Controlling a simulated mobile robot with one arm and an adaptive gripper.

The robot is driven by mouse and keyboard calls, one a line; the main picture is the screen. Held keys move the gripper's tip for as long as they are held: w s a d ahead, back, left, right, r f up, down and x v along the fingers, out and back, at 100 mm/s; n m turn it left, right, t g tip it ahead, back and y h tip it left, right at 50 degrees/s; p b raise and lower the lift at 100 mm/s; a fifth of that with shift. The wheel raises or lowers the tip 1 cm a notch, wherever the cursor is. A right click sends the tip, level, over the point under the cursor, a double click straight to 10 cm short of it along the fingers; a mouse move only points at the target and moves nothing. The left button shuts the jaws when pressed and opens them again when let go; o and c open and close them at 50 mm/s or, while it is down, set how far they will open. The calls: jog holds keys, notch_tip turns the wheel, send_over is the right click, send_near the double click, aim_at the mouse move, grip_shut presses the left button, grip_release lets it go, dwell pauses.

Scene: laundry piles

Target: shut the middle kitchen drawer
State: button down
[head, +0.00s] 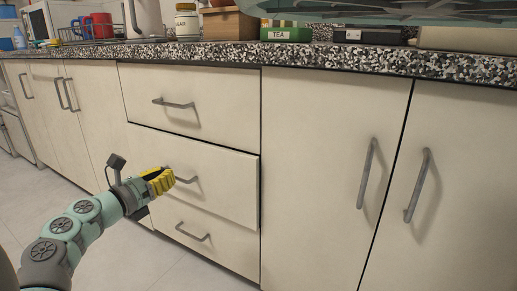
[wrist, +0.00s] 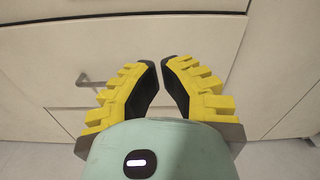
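The middle drawer (head: 222,182) is cream, with a grey bar handle (head: 186,180). It stands out a little from the cabinet, and its right edge and top show past the fronts around it. My gripper (head: 168,182) has yellow fingers and is in front of the drawer at the left end of the handle; contact cannot be told. In the wrist view my gripper (wrist: 160,62) has its fingertips almost together with nothing between them. A drawer front lies beyond the tips, with a bar handle (wrist: 97,79) to the left of the fingers.
The top drawer (head: 225,110) and bottom drawer (head: 225,247) look flush. Cupboard doors (head: 320,160) with upright handles stand to the right, and more doors (head: 95,115) to the left. A speckled worktop (head: 300,55) runs above, holding a green tea box (head: 286,34) and jars. The tiled floor (head: 130,265) is clear.

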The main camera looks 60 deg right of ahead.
jog(key=r+n+p, duration=0.1)
jog(key=n+p, duration=0.3)
jog(key=n, duration=0.2)
jog(key=n+b, duration=0.2)
jog(key=n, duration=0.8)
send_near(208, 152)
jog(key=d, duration=0.6)
jog(key=shift+w+d+f, duration=0.1)
jog(key=shift+w+d, duration=0.15)
jog(key=shift+d, duration=0.15)
jog(key=shift+w+d, duration=0.1)
jog(key=shift+d, duration=0.7)
jog(key=shift+b, duration=0.3)
